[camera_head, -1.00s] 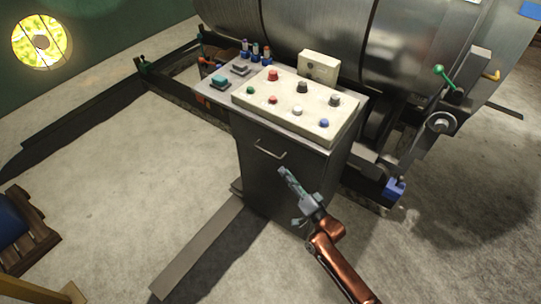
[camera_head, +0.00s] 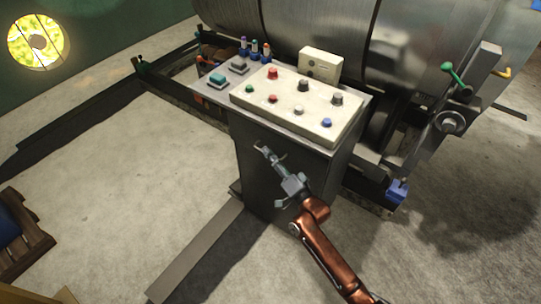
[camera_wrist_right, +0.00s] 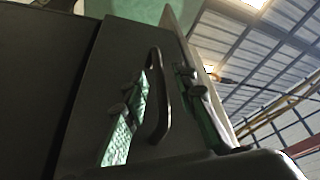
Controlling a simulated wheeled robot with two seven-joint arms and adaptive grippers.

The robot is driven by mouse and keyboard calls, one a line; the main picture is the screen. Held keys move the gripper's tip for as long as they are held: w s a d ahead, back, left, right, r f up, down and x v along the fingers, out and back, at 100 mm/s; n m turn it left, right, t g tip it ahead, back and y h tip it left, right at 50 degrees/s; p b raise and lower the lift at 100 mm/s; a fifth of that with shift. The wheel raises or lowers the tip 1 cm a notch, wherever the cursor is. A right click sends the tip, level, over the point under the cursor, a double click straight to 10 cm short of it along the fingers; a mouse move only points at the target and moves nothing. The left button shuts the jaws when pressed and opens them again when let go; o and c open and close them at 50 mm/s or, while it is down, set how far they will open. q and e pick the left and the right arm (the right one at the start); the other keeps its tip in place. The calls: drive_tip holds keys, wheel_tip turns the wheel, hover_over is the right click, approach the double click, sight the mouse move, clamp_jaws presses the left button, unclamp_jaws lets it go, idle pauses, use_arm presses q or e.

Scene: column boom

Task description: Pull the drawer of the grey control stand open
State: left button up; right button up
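The grey control stand (camera_head: 254,184) stands in front of the big metal drum, with its drawer front flush with the stand. My right gripper (camera_head: 267,151) is at the drawer front in the head view and mostly covers the handle there. In the right wrist view the dark loop handle (camera_wrist_right: 164,98) lies between the two green-padded fingers of my right gripper (camera_wrist_right: 168,74). The fingers are apart, with a gap visible on the right side of the handle. Whether the left finger touches the handle is unclear. My left gripper is not in view.
A button panel (camera_head: 290,108) with several coloured knobs sits on top of the stand. A blue-tipped lever mechanism (camera_head: 397,190) is to its right. A flat beam (camera_head: 197,250) lies on the floor in front. A wooden chair (camera_head: 28,240) is at the far left. Open floor lies between.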

drive_tip(key=shift+c, duration=0.7)
clamp_jaws()
